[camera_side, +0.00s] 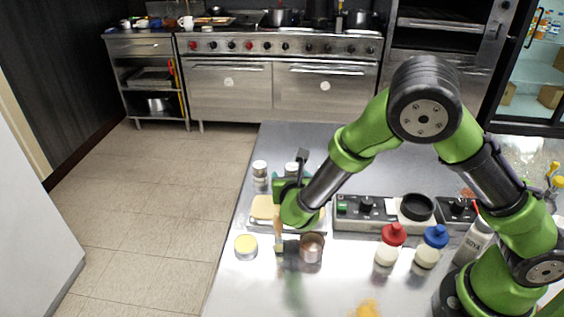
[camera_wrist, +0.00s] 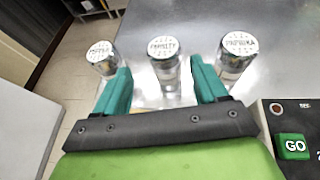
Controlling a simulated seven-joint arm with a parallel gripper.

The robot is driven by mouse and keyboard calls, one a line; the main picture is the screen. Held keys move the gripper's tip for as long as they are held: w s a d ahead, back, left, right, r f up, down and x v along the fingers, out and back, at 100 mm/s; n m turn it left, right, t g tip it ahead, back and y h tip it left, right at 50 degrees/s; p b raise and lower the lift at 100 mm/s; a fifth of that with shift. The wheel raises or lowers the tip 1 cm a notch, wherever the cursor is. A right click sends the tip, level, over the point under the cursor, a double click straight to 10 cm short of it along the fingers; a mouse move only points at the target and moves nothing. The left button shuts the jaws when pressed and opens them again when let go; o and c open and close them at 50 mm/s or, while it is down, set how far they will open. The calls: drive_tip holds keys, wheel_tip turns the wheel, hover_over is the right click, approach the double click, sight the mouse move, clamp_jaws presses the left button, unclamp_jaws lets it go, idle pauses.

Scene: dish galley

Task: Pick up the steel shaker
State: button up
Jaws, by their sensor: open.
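Three steel-looking shakers with white, perforated, labelled lids stand in a row in the wrist view: a left one (camera_wrist: 103,60), a middle one marked PARSLEY (camera_wrist: 165,70) and a right one marked PAPRIKA (camera_wrist: 236,62). The left lid's label is hard to read. In the side view, one shaker (camera_side: 260,175) shows clear of the arm and another (camera_side: 291,169) is partly covered by it. My gripper (camera_side: 289,186) is open and empty near them. In the wrist view, its teal fingertips (camera_wrist: 160,72) frame the middle shaker, whose lower part shows between them. Contact cannot be told.
A control panel with a green GO button (camera_wrist: 293,146) lies right of my gripper. The steel counter behind the shakers is clear.

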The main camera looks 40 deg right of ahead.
sight(292, 175)
drive_tip(key=x, duration=0.7)
drive_tip(key=shift+s+d, duration=0.15)
drive_tip(key=shift+d, duration=0.15)
drive_tip(key=shift+c, duration=0.2)
